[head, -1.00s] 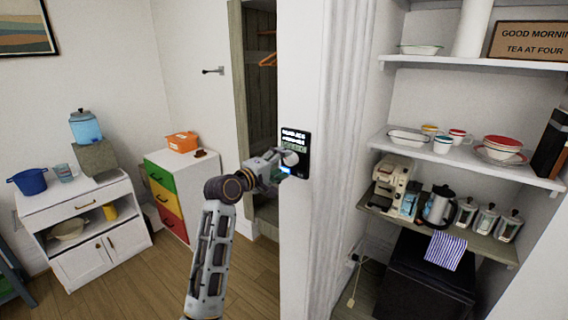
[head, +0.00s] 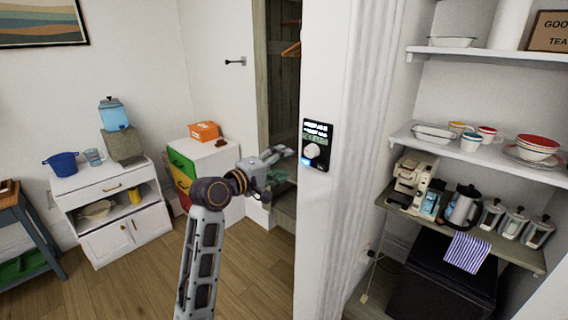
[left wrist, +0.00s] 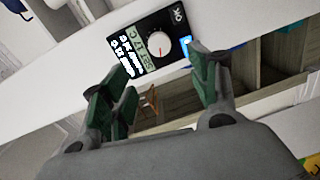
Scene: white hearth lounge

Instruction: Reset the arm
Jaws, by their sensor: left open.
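My left arm comes up from the bottom in the head view. Its gripper (head: 274,161) is open and empty, to the left of the black wall thermostat (head: 316,146) and apart from it. In the left wrist view my left gripper (left wrist: 160,88) shows its two green-padded fingers spread apart. The thermostat (left wrist: 130,52) lies beyond them, with a white round knob (left wrist: 157,49), a red mark on it and a small display that seems to read SET 17 C. My right gripper is not in view.
A white cabinet (head: 105,195) stands at the left, with a coloured drawer unit (head: 203,158) behind my gripper. An open wardrobe (head: 277,110) is left of the thermostat wall. Shelves (head: 483,150) with dishes and a coffee machine (head: 413,182) are at the right.

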